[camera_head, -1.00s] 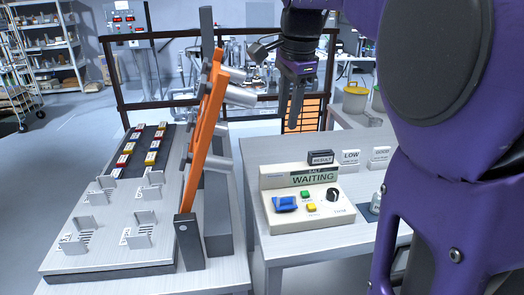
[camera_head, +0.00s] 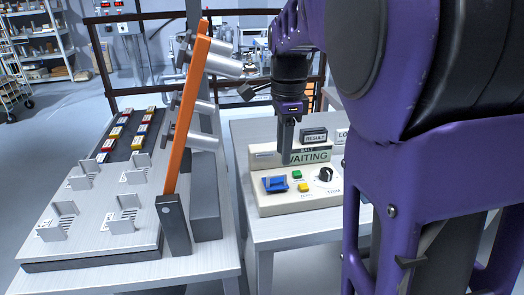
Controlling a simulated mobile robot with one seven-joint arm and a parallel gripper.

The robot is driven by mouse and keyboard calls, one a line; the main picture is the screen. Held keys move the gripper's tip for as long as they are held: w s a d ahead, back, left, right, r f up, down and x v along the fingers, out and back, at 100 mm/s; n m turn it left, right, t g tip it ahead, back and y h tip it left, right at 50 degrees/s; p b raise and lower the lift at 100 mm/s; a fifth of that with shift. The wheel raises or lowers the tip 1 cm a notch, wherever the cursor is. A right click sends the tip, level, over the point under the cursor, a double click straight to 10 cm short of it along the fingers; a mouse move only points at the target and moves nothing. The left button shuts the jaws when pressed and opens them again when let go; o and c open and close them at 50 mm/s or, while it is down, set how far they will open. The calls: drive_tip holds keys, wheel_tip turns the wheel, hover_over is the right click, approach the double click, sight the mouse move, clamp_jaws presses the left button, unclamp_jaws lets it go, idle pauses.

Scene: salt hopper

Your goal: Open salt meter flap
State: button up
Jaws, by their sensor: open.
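The salt meter (camera_head: 262,203) is a beige box on the right-hand table, with a sign reading SALT and WAITING (camera_head: 310,157) along its back. Its blue flap (camera_head: 275,184) is at the left of the sloped front panel; whether it is closed is too small to tell. A green button (camera_head: 297,174), a yellow button (camera_head: 303,187) and a black knob (camera_head: 325,174) are right of it. My gripper (camera_head: 285,160) points down, open and empty, in front of the sign in the picture. Its fingers overlap in this view, and it looks apart from the flap.
A RESULT block (camera_head: 314,136) stands behind the meter. The left table holds metal brackets (camera_head: 125,215), coloured pieces (camera_head: 140,142) and a tall orange bar (camera_head: 184,115) close to the gap between the tables. My arm covers the right side.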

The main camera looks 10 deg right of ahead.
wheel_tip(320, 180, down, 5)
drive_tip(key=shift+w+f+b, duration=0.1)
drive_tip(key=shift+w+b, duration=0.05)
drive_tip(key=shift+b, duration=0.3)
clamp_jaws()
